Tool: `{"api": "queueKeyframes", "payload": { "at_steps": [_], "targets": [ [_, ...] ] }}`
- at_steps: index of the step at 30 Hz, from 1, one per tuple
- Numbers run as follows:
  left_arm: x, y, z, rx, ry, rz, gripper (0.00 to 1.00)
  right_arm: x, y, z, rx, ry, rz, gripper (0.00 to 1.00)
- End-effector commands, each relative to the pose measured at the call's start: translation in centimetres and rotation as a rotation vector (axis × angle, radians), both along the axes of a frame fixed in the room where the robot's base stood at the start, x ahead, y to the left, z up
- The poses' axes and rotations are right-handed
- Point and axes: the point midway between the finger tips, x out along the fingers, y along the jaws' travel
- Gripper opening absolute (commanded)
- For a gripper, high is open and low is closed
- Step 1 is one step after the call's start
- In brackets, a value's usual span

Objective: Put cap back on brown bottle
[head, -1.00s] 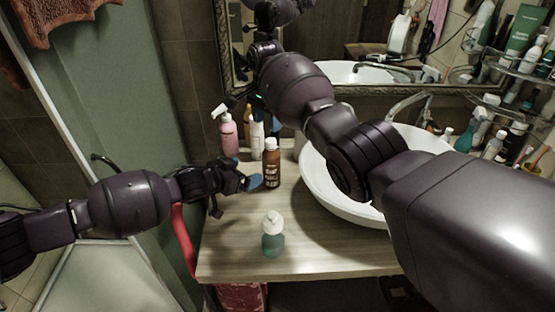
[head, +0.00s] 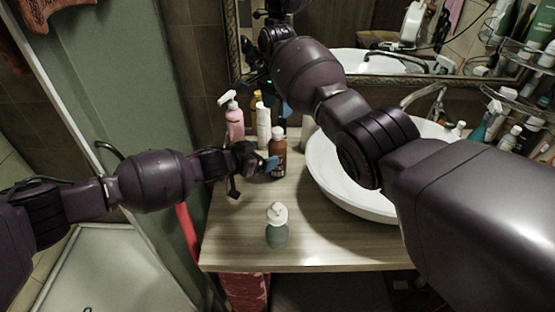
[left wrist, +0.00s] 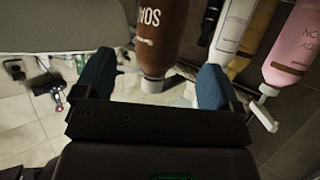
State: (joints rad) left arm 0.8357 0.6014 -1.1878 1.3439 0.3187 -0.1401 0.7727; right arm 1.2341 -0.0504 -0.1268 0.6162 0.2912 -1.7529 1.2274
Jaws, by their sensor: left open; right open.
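The brown bottle (head: 278,158) stands upright on the counter left of the basin, with a pale top (head: 278,132); I cannot tell whether that is its cap or bare neck. My left gripper (head: 268,163) is open, close beside the bottle's left side. In the left wrist view the brown bottle (left wrist: 160,38) appears upside down, its pale top between the two blue fingers (left wrist: 155,80) in the picture; contact is not visible. My right gripper (head: 284,105) is open, high behind the bottle near the mirror, and partly hidden. I see no loose cap clearly.
A pink pump bottle (head: 235,122), a white bottle (head: 263,128) and an amber bottle (head: 256,104) stand behind. A teal pump bottle (head: 277,232) stands in front. The basin (head: 350,195) is to the right. Counter (head: 235,225) at front left is bare.

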Motion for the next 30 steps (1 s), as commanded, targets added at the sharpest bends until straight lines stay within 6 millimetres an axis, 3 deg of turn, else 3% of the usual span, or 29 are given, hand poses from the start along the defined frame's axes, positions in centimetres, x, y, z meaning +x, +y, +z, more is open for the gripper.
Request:
{"api": "queueKeyframes", "payload": {
  "at_steps": [18,30],
  "targets": [
    [4.2,-4.3,-2.5,0.000,0.001,0.000,0.89,0.0,0.0,0.0,0.000,0.000,0.000,0.54],
    [4.9,-4.9,-2.9,0.000,0.000,0.000,0.89,0.0,0.0,0.0,0.000,0.000,0.000,0.54]
  ]
}}
